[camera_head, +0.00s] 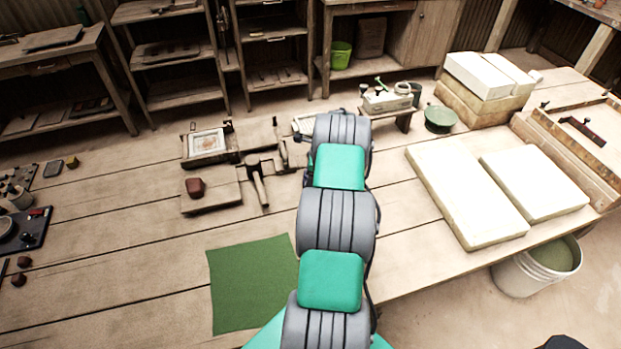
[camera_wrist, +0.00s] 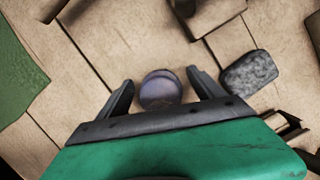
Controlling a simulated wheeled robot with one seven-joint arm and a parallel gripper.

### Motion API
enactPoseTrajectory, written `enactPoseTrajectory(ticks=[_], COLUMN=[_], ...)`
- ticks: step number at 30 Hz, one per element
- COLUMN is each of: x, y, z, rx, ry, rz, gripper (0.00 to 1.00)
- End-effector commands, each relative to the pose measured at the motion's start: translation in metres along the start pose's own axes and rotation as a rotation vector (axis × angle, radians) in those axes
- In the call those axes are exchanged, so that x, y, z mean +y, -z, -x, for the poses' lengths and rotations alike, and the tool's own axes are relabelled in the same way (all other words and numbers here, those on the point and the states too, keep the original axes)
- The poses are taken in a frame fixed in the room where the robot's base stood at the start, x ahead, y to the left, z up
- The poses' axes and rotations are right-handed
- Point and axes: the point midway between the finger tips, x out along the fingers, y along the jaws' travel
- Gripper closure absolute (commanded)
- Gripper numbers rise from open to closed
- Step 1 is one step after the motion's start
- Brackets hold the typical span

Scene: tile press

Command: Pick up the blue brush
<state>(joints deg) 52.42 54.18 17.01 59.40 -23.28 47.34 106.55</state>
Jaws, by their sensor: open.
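In the wrist view, a round, bluish-purple thing (camera_wrist: 160,89) lies between the two fingers of my gripper (camera_wrist: 160,76). It looks like the top of the blue brush, but its bristles and full shape are hidden. The fingers stand apart on its left and right, with a gap on each side. I cannot tell how far below the fingertips it sits. In the head view my own arm covers my gripper, and I see no blue brush there.
A grey speckled block (camera_wrist: 249,72) lies close right of the right finger. A green mat (camera_head: 246,283) lies on the wooden table left of my arm. A wooden press (camera_head: 257,181) and a reddish-brown lump (camera_head: 195,188) stand beyond it. White slabs (camera_head: 463,194) lie right.

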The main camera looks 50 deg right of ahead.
Motion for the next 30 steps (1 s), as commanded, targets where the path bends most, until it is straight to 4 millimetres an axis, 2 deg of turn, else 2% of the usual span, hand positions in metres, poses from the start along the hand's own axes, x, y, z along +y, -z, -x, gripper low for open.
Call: enactPoseTrajectory(ticks=[6, 30], x=[-0.0003, -0.0002], y=[-0.0003, -0.0007], z=[-0.0012, -0.0008], rx=[0.0, 0.0], ry=[0.001, 0.001], rz=[0.001, 0.002], gripper=[0.24, 0.89])
